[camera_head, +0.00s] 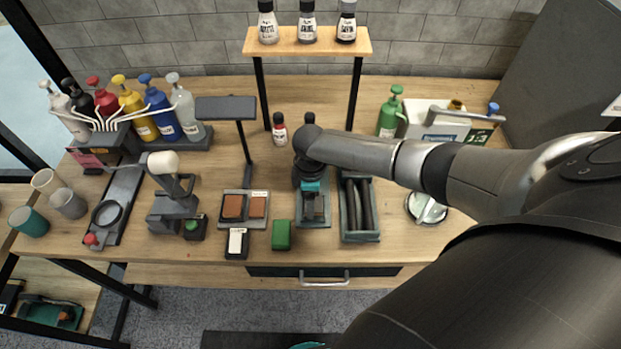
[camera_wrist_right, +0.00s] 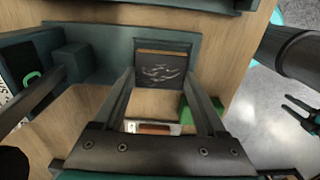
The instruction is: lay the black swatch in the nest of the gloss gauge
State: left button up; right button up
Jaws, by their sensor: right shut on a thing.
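The black swatch (camera_wrist_right: 160,72), a dark square with pale scuffs and a tan edge, is between the fingers of my right gripper (camera_wrist_right: 163,85), which is shut on it. In the head view my right gripper (camera_head: 312,192) is over a narrow grey-teal fixture (camera_head: 313,222), which also shows in the wrist view (camera_wrist_right: 115,38) with a raised block at one end. This fixture may be the gloss gauge; I cannot read a label. Whether the swatch touches it is unclear. My left gripper (camera_wrist_right: 300,110) seems to show at the wrist view's right edge, prongs apart and empty.
A tray with dark rods (camera_head: 360,236) stands close right of the fixture. A green block (camera_head: 281,235) and a holder with brown swatches (camera_head: 245,221) are close left. A bottle shelf (camera_head: 307,42) stands behind. The table's front edge is near.

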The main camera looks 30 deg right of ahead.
jog(key=o, duration=1.3)
jog(key=shift+c, duration=0.2)
jog(key=shift+r, duration=0.1)
notch_tip(320, 180, up, 15)
jog(key=p, duration=0.2)
